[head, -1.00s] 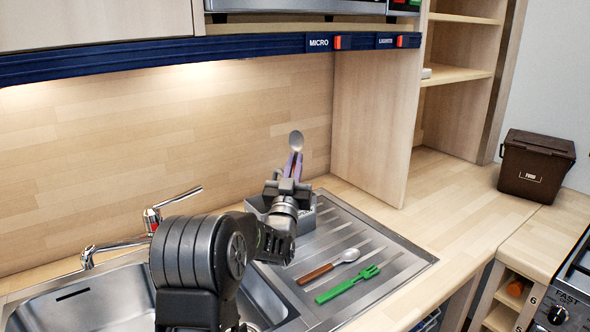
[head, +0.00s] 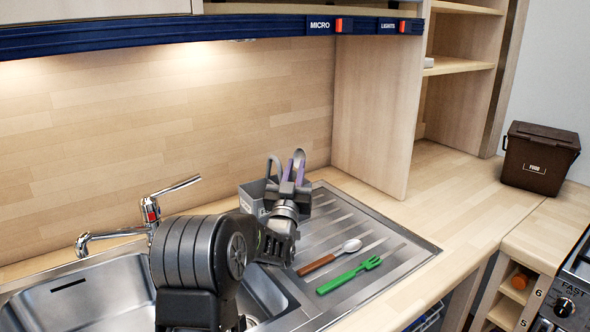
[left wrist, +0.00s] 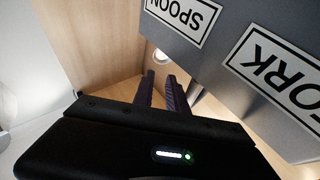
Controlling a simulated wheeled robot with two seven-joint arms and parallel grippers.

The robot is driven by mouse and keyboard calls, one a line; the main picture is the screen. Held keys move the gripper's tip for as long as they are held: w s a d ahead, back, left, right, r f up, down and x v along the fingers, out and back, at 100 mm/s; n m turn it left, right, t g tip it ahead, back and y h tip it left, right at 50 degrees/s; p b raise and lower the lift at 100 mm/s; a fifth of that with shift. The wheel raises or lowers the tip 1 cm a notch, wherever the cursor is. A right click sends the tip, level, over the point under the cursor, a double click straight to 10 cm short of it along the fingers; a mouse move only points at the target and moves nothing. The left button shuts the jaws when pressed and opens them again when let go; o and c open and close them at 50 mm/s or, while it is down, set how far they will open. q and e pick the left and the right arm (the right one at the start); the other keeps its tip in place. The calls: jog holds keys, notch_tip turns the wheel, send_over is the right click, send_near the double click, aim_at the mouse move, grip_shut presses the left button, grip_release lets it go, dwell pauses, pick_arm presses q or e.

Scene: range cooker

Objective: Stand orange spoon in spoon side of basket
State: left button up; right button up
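The grey basket (head: 251,193) stands on the drainer. Its SPOON (left wrist: 180,18) and FORK labels face the camera, upside down, in the left wrist view. My left gripper (head: 296,162) is upright at the basket's right part, hiding some of it. Its purple fingers are apart, with no handle visible between them in the left wrist view (left wrist: 162,88). A grey curved piece rises left of the fingers and another shows between them; I cannot tell whether either is the orange spoon. A spoon with a brown-orange handle (head: 317,264) lies on the drainer. My right gripper is out of view.
A green fork (head: 350,275) lies by the spoon on the drainer (head: 400,258). The sink (head: 95,300) and tap (head: 150,212) are left. A side panel (head: 378,120) stands right of the basket. A brown food bin (head: 538,160) is far right.

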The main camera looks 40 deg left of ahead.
pick_arm(q)
jog(key=shift+o, duration=0.9)
jog(key=shift+a+f, duration=0.15)
jog(key=shift+f, duration=0.1)
jog(key=shift+r, duration=0.1)
jog(key=shift+s+d+f+b, duration=0.25)
jog(key=shift+s+f+b, duration=0.05)
jog(key=shift+s, duration=0.15)
jog(key=s+d+b, duration=0.2)
jog(key=s+d, duration=0.4)
jog(key=s, duration=0.6)
jog(key=shift+d+f, duration=0.3)
jog(key=shift+s, duration=0.1)
